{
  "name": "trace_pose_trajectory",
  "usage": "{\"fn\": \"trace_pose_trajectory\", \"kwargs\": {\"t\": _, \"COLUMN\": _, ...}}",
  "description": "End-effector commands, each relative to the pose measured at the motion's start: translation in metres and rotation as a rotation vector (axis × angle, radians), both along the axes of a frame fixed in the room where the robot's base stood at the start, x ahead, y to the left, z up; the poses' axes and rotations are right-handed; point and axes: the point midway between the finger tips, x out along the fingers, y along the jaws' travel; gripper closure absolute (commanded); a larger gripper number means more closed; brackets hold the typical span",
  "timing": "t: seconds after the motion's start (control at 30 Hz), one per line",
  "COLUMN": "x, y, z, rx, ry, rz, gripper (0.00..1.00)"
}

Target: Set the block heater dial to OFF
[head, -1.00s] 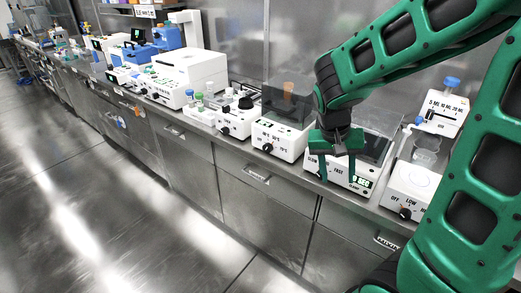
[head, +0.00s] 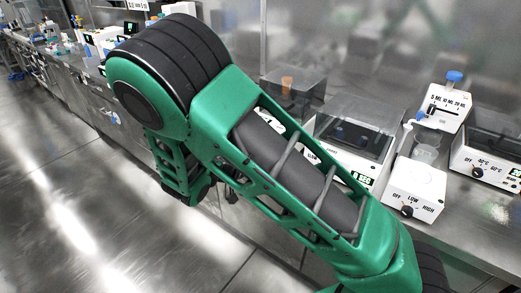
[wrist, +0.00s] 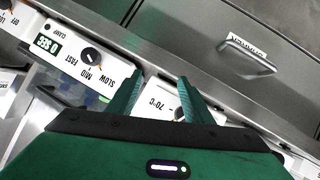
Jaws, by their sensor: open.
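My gripper (wrist: 160,85) is open and empty in the wrist view, its two green fingers pointing at the bench front. Between and beyond them is a white panel marked 70°C (wrist: 161,101) with a dark dial (wrist: 179,114), partly hidden by the right finger. In the head view, a dark-hooded unit (head: 294,88) stands behind my arm, its front mostly hidden. Another white unit (head: 487,160) at the far right has a dial (head: 477,172) and OFF and temperature marks. No name shows, so I cannot tell which is the block heater. My gripper's fingers are hidden in the head view.
A unit with a SLOW-MID-FAST dial (wrist: 90,55) lies left of my fingers. A white OFF-LOW-HIGH unit (head: 415,186) stands right of my arm. A drawer handle (wrist: 247,58) sticks out from the cabinet front. The floor (head: 80,190) at left is clear.

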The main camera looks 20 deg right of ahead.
Motion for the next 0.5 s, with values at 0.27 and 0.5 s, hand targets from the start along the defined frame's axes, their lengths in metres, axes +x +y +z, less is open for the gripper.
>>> {"fn": "trace_pose_trajectory", "kwargs": {"t": 0.27, "x": 0.013, "y": 0.062, "z": 0.008, "rx": -0.196, "ry": -0.325, "rz": 0.103, "gripper": 0.54}}
{"fn": "trace_pose_trajectory", "kwargs": {"t": 0.5, "x": 0.014, "y": 0.094, "z": 0.017, "rx": -0.250, "ry": -0.488, "rz": 0.170, "gripper": 0.54}}
